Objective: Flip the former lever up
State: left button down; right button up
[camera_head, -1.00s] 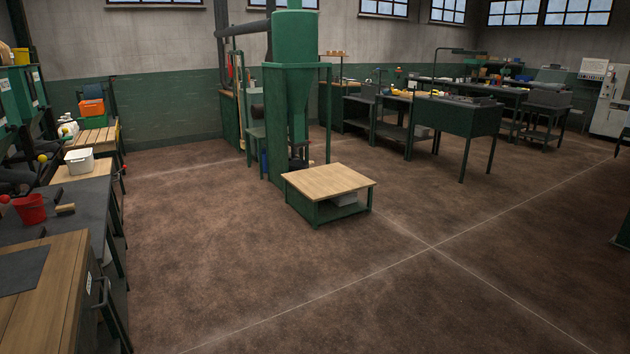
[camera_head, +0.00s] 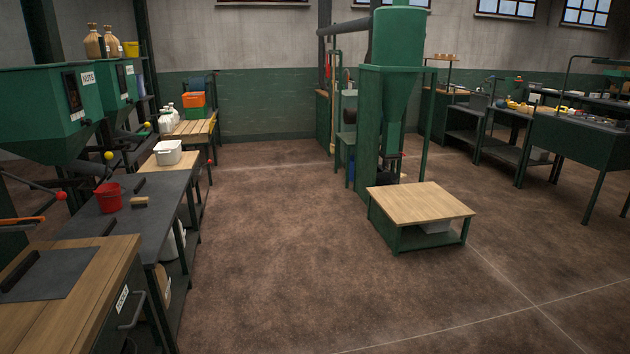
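No thing labelled as the former lever can be made out with certainty. On the left bench line, a lever with a red ball knob (camera_head: 61,196) sticks out below the green hopper labelled NUTS (camera_head: 50,110). A yellow ball knob (camera_head: 109,155) shows further back, below the second green hopper (camera_head: 119,85). An orange-red handle (camera_head: 22,220) lies at the left edge of the picture. Neither of my grippers is in view.
A dark bench (camera_head: 150,213) bears a red bucket (camera_head: 108,197); a wooden-topped bench (camera_head: 85,315) stands nearest. A low wooden-topped platform (camera_head: 420,200) stands before the green cyclone (camera_head: 397,60). The floor (camera_head: 290,250) between is clear.

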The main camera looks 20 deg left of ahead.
aim_at(61, 196)
jog(key=i+j+u, duration=0.2)
jog(key=i+u, duration=0.2)
jog(key=i, duration=0.2)
jog(key=i+u, duration=0.45)
jog(key=i+l+u, duration=0.25)
jog(key=i+u, duration=0.15)
jog(key=i, duration=0.3)
jog(key=i+l+u, duration=0.2)
jog(key=i+u, duration=0.15)
jog(key=i+l+u, duration=0.35)
jog(key=i, duration=0.15)
jog(key=i+l+u, duration=0.3)
jog(key=i+l, duration=0.1)
